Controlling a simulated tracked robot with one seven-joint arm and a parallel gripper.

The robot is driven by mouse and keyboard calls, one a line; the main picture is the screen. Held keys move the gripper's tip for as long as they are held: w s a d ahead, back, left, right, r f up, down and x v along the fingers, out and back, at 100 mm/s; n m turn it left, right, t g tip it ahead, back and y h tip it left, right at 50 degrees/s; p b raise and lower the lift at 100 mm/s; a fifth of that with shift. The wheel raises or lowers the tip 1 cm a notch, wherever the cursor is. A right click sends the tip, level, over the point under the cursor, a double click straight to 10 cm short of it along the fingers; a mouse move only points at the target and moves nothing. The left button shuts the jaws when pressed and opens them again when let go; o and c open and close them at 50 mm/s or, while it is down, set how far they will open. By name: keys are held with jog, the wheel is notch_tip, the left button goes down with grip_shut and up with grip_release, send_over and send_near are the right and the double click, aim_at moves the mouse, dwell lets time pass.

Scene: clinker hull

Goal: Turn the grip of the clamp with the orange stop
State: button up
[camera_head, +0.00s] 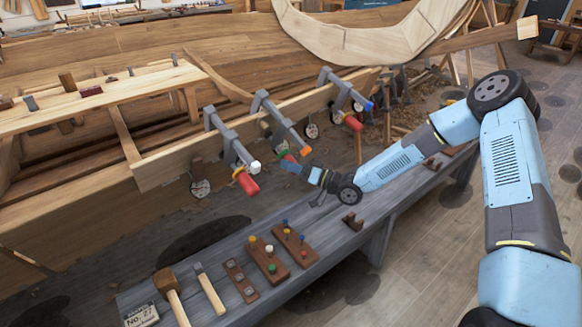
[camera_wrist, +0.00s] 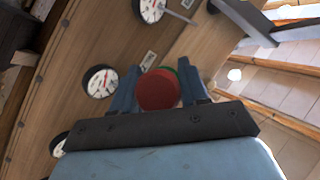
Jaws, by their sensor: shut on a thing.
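Three grey clamps hang along the edge of a long plank. The middle clamp (camera_head: 275,118) has an orange stop (camera_head: 306,150) at its lower end. Its red grip (camera_wrist: 157,90) faces the wrist camera, with a bit of green behind it. In the head view this grip is mostly hidden by my gripper (camera_head: 291,166). My gripper is shut on the grip, with one blue finger on either side in the wrist view. The left clamp (camera_head: 228,138) has a white stop and a red grip. The right clamp (camera_head: 343,88) has a blue stop and a red grip.
Round dials (camera_head: 311,130) hang near the clamps; more show in the wrist view (camera_wrist: 100,81). Below my arm is a grey bench (camera_head: 330,221) with a mallet (camera_head: 167,282), a hammer (camera_head: 204,278) and wooden peg boards (camera_head: 268,261). Wooden floor lies open at the right.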

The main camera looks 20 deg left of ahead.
jog(key=o, duration=1)
jog(key=shift+c, duration=0.2)
jog(key=shift+d, duration=0.1)
jog(key=s+d+f, duration=0.2)
jog(key=d, duration=1.1)
jog(key=shift+d, duration=0.2)
